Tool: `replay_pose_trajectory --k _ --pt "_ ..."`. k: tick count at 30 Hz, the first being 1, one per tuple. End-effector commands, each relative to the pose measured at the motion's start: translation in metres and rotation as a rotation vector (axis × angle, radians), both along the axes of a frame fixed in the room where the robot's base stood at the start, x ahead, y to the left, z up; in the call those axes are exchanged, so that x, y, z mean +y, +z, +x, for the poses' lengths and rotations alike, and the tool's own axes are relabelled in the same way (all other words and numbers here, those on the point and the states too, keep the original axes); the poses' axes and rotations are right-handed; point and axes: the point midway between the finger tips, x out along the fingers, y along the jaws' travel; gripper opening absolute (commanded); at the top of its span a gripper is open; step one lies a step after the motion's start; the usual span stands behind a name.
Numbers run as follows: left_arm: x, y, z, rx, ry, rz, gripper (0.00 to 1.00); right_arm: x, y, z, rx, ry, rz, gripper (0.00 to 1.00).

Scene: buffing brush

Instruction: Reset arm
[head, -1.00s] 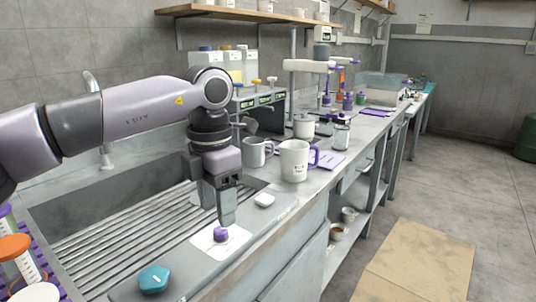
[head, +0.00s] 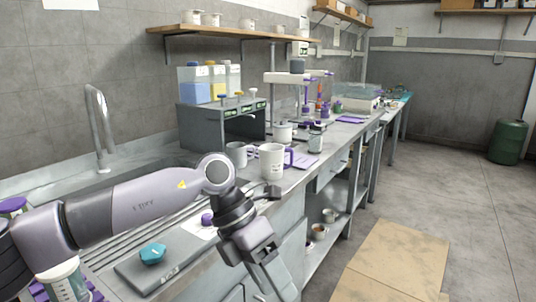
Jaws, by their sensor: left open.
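My left arm comes in from the left, low across the sink. My left gripper (head: 275,278) is open and points down and to the right, in front of the counter's front edge. Nothing shows between its fingers, though the tips lie close to the bottom of the picture. A small purple piece (head: 207,219) sits on a white sheet (head: 196,230) on the counter, left of the gripper and apart from it. A teal piece (head: 152,253) lies further left on the grey front ledge. My right gripper is out of the picture.
A white mug with a purple handle (head: 271,162) and another mug (head: 236,154) stand on the counter behind the gripper. A tall faucet (head: 101,130) rises at the sink. A tan mat (head: 395,262) lies on the open floor at right.

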Motion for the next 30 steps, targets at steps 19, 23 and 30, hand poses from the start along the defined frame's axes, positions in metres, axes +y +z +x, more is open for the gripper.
replay_pose_trajectory --k 19,23,30 --pt "-0.094 0.048 -0.058 0.773 0.462 -1.023 0.54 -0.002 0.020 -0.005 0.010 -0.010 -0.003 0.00" --pt "-0.079 0.050 -0.042 0.925 0.652 -1.167 0.54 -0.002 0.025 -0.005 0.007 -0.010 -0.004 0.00" --pt "-0.027 0.018 -0.008 1.196 1.086 -1.364 0.54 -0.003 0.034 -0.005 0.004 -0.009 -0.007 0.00"
